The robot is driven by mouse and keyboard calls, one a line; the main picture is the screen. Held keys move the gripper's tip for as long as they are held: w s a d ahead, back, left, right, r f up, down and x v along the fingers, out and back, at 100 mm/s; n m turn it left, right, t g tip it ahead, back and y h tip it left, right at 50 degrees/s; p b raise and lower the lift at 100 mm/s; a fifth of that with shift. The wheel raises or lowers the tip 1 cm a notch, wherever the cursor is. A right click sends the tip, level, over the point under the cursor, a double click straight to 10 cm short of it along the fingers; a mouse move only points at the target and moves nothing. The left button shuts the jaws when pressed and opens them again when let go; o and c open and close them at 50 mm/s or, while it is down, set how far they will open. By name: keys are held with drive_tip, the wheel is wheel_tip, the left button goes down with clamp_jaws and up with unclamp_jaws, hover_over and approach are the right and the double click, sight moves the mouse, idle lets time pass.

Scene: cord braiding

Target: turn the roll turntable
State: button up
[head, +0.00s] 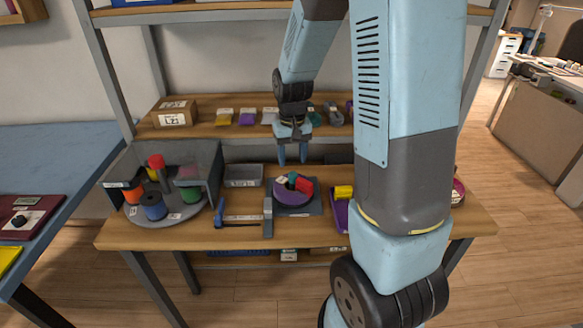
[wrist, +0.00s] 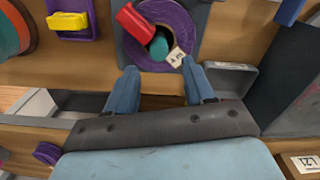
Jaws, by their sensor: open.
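The roll turntable (head: 185,217) is a grey round plate at the left end of the bench, partly under a grey open-fronted housing (head: 205,160). On it stand a red roll (head: 156,162), an orange roll (head: 133,193), a blue roll (head: 153,207) and a green roll (head: 191,193). My gripper (head: 293,160) is open and empty, pointing down, well to the right of the turntable and apart from it. In the wrist view the open fingers (wrist: 160,88) have nothing between them. The turntable's plate does not show there.
A purple ring (head: 290,192) with a red piece and teal core lies below my gripper, also in the wrist view (wrist: 185,22). A blue-handled clamp (head: 220,212) and grey bin (head: 243,175) stand between it and the turntable. A shelf with a box (head: 175,113) runs behind.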

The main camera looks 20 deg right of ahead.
wheel_tip(320, 180, up, 8)
idle(0.4)
drive_tip(key=shift+w, duration=0.1)
